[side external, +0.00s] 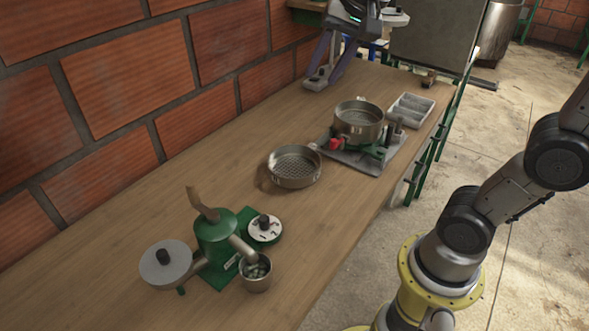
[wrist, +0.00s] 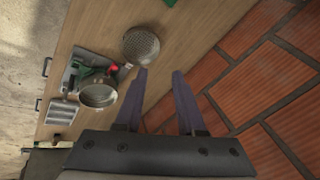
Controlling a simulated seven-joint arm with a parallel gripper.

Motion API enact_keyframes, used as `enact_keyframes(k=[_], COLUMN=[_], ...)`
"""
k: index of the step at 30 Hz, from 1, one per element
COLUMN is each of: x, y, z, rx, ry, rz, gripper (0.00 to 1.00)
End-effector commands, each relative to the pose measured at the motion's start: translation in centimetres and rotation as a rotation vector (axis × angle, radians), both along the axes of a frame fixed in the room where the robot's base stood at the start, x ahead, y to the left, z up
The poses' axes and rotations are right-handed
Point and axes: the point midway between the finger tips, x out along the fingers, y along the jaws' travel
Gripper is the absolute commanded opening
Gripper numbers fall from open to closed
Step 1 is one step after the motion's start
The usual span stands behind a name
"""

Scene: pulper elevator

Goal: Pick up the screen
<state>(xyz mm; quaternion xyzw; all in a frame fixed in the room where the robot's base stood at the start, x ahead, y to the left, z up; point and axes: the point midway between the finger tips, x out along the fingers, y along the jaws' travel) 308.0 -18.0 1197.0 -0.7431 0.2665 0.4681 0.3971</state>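The screen is a round metal pan with a perforated bottom (side external: 294,168), lying on the wooden table near its middle. In the wrist view the screen (wrist: 140,46) lies ahead of and slightly left of the fingers. My gripper (side external: 319,80) is at the far end of the table, beyond the screen and near the brick wall. In the wrist view my gripper (wrist: 160,74) has its two purple fingers apart with nothing between them. It is open and not touching the screen.
A metal pot (side external: 359,121) on a green stand with a red part stands right of the screen. A grey compartment tray (side external: 410,112) is behind it. A green pulper (side external: 216,242) with a metal cup (side external: 256,274) stands in front. The brick wall (side external: 125,90) borders the left.

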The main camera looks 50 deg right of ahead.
Motion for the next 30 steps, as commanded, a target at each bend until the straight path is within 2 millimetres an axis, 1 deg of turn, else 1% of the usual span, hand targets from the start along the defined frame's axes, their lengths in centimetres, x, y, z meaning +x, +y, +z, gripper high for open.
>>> enact_keyframes(k=[1,2,3,5,6,8,9,11,12,14,16,18,21,24,27,30], x=[2.4,3.6,5.2,7.6,9.1,11.4,12.8,14.9,16.2,18.1,19.9,21.3,22.5,22.7,22.4,22.2], y=[-0.6,-0.9,-1.3,-2.0,-2.5,-3.3,-3.9,-4.8,-5.4,-6.4,-7.5,-8.6,-9.8,-10.6,-11.0,-11.2], z=[-0.1,-0.1,-0.4,-0.9,-1.4,-2.4,-3.3,-4.8,-6.0,-7.9,-10.5,-13.1,-16.7,-19.6,-21.4,-22.6], rx=[0.026,0.040,0.059,0.083,0.098,0.118,0.129,0.143,0.150,0.159,0.165,0.165,0.163,0.162,0.161,0.161], ry=[0.024,0.035,0.051,0.075,0.091,0.114,0.134,0.160,0.178,0.208,0.243,0.279,0.326,0.373,0.406,0.416], rz=[-0.067,-0.106,-0.155,-0.227,-0.272,-0.336,-0.377,-0.433,-0.467,-0.513,-0.553,-0.575,-0.593,-0.610,-0.618,-0.623], gripper=[0.39,0.39,0.39,0.39,0.39,0.39,0.39,0.39,0.39,0.39,0.39,0.39,0.39,0.39,0.39,0.39])
